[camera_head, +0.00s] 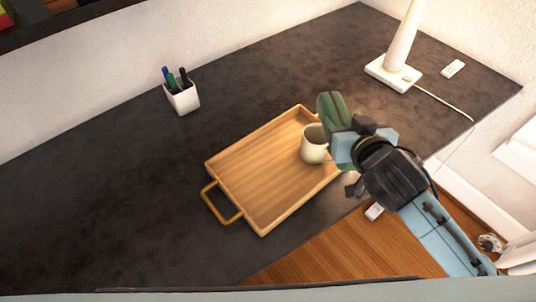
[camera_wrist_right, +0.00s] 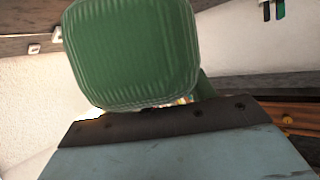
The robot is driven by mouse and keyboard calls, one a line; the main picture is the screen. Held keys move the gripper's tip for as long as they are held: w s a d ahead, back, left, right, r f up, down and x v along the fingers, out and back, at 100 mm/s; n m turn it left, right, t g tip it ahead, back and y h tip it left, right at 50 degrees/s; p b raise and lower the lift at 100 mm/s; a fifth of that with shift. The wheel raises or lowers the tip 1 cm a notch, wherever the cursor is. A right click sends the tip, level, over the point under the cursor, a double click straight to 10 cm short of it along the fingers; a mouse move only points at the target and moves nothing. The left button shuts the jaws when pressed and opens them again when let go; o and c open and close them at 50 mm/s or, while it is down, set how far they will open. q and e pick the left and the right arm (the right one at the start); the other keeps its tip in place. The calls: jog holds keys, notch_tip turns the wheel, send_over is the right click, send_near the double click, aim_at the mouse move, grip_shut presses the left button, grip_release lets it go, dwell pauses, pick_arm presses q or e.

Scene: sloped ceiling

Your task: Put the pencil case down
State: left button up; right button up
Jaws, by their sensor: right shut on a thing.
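The green pencil case (camera_head: 331,106) is held by my right gripper (camera_head: 343,128) above the right end of the wooden tray, just behind the white mug. In the right wrist view the pencil case (camera_wrist_right: 132,52) fills the upper middle, in front of the gripper (camera_wrist_right: 160,112). The right gripper is shut on it. The fingertips are largely hidden by the case and the gripper body. Whether the case touches the tray or mug cannot be told. My left gripper is not in view.
A wooden tray (camera_head: 250,180) with a white mug (camera_head: 313,146) lies on the dark desk (camera_head: 110,180). A pen holder (camera_head: 183,98) stands at the back left. A white lamp (camera_head: 393,72) and a remote (camera_head: 453,68) are at the back right. The desk's left side is clear.

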jog(key=a+f+n+g+y+p, duration=0.1)
jog(key=a+f+n+y, duration=0.2)
jog(key=a, duration=0.5)
jog(key=a+f+n+g+y+p, duration=0.1)
jog(key=a+f+n+y, duration=0.2)
jog(key=a, duration=0.5)
jog(key=shift+y, duration=0.4)
jog(key=shift+s+a+f+b, duration=0.2)
jog(key=shift+a+f+b, duration=0.1)
jog(key=shift+f, duration=1.5)
jog(key=shift+s+a+f+b, duration=0.25)
jog(key=shift+f+b, duration=0.1)
jog(key=shift+f, duration=1.4)
jog(key=shift+s+a+f+b, duration=0.15)
jog(key=shift+a+f+b, duration=0.15)
jog(key=shift+f, duration=1.5)
jog(key=shift+f, duration=0.1)
jog(key=shift+f, duration=0.15)
jog(key=o, duration=1.1)
jog(key=shift+g, duration=0.3)
